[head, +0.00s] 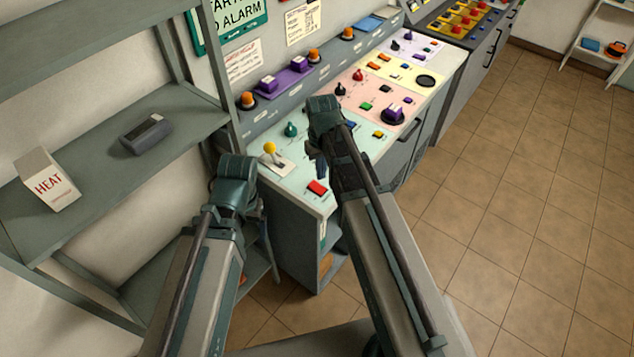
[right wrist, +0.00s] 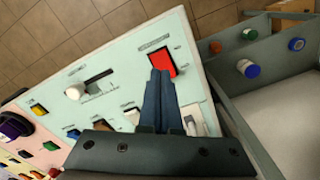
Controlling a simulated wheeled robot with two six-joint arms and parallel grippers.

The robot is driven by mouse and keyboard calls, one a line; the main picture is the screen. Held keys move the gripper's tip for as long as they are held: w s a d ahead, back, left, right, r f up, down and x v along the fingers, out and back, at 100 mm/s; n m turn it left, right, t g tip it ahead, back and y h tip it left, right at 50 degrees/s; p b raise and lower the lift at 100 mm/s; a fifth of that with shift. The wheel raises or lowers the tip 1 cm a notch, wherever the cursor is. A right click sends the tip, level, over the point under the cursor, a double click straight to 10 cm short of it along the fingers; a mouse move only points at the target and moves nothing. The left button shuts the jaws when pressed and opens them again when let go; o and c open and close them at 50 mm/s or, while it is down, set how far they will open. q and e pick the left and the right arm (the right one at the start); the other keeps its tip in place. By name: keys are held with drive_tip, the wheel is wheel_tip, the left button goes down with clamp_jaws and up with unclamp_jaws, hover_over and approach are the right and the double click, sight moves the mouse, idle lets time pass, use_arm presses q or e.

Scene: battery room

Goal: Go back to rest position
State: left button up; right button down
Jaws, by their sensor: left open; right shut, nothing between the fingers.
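My left gripper (head: 258,205) is in the head view beside the shelf unit, left of the console's near end. It is open and holds nothing that I can see; its fingers are mostly hidden behind its own wrist. My right gripper (head: 320,170) is over the near pale green panel of the console, with its fingers pointing down. In the right wrist view its fingers (right wrist: 160,75) are shut with nothing between them. Their tips overlap the lower edge of a red square button (right wrist: 162,62), also seen in the head view (head: 317,187). I cannot tell whether they touch it.
The console (head: 375,155) carries several coloured buttons and knobs, including a yellow-topped lever (head: 269,148). A grey shelf unit (head: 90,135) on the left holds a white HEAT box (head: 47,180) and a dark grey device (head: 146,134). Tiled floor (head: 520,220) is clear at right.

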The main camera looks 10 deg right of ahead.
drive_tip(key=shift+r+p, duration=0.55)
drive_tip(key=shift+r, duration=0.3)
drive_tip(key=shift+a, duration=0.1)
drive_tip(key=s+a+f+n+h+b, duration=0.1)
drive_tip(key=s+a+n, duration=0.1)
drive_tip(key=s+a, duration=0.8)
drive_tip(key=s, duration=0.4)
drive_tip(key=shift+s+a, duration=0.15)
